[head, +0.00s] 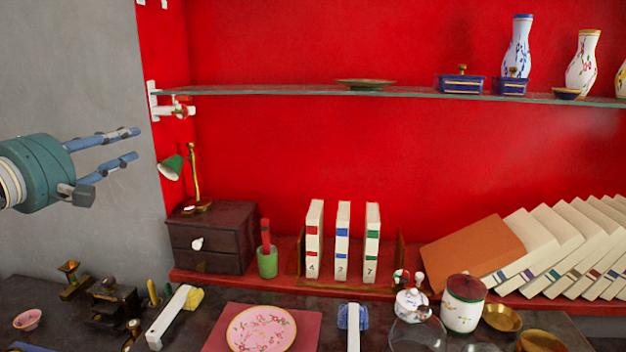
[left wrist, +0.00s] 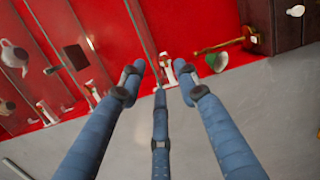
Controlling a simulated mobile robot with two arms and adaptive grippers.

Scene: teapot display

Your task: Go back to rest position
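My left gripper (head: 128,146) comes in from the left in the head view, in the air in front of the grey wall. Its blue fingers are spread apart with nothing between them. In the left wrist view the fingers (left wrist: 160,82) also stand apart and empty, pointing towards the red shelving. My right gripper does not show in either view.
A glass shelf (head: 300,92) with vases crosses the red wall. Below are a green lamp (head: 172,167), a dark drawer box (head: 212,238), upright books (head: 342,240) and leaning books. A pink plate (head: 262,329), a teapot (head: 411,305) and a jar (head: 463,305) crowd the counter.

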